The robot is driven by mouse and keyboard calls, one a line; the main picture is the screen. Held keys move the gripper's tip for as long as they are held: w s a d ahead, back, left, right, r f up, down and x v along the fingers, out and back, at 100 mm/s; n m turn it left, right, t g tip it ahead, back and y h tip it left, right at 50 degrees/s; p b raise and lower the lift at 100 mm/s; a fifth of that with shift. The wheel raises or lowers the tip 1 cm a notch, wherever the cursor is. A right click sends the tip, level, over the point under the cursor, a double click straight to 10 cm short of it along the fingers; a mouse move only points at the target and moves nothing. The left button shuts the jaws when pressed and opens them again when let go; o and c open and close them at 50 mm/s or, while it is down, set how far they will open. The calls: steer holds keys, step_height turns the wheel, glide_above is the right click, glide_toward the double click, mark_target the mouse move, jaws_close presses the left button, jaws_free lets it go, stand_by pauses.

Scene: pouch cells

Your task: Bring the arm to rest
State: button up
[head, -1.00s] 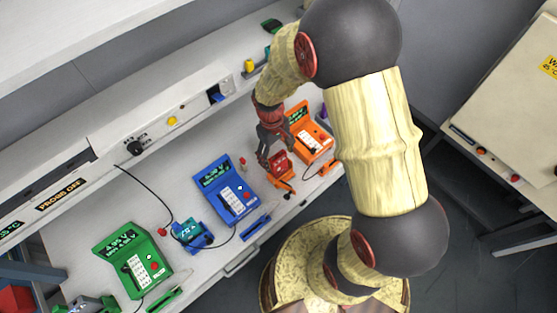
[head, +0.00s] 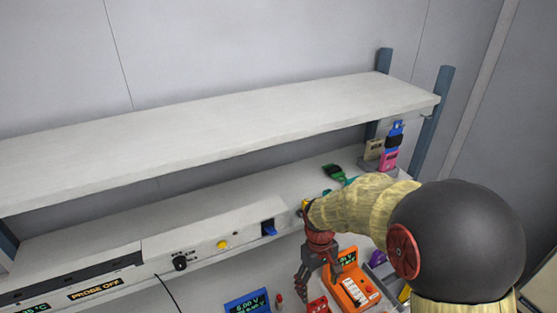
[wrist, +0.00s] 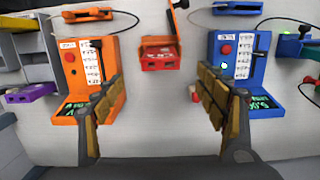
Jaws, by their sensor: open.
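My gripper (head: 312,280) hangs over the bench beside the orange meter (head: 351,288) in the head view. In the wrist view my gripper (wrist: 155,115) is open and empty, its two fingers wide apart above the bench top. The orange meter (wrist: 112,60) shows by the left finger and the blue meter (wrist: 258,62) by the right finger. A red holder (wrist: 160,62) with an orange clip lies between the meters, ahead of the fingers. In the head view the blue meter (head: 248,302) and red holder (head: 318,305) are cut by the lower edge.
A long shelf (head: 220,125) runs above the bench. Below it stands a panel marked PROBE OFF (head: 95,288), with a yellow knob (head: 222,245). Coloured pouches (head: 390,150) stand at the right end. A purple item (wrist: 30,93) lies left of the orange meter. Black leads curve across the bench.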

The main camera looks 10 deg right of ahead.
steer(key=s+r+m+t+b, duration=0.1)
steer(key=s+r+t+b, duration=0.1)
steer(key=s+r, duration=0.5)
steer(key=s+r+m+t+b, duration=0.2)
steer(key=s+r+t, duration=0.3)
steer(key=s+r, duration=0.3)
steer(key=shift+d+r+m+b, duration=0.15)
steer(key=shift+r+m+b, duration=0.2)
steer(key=shift+r, duration=1.85)
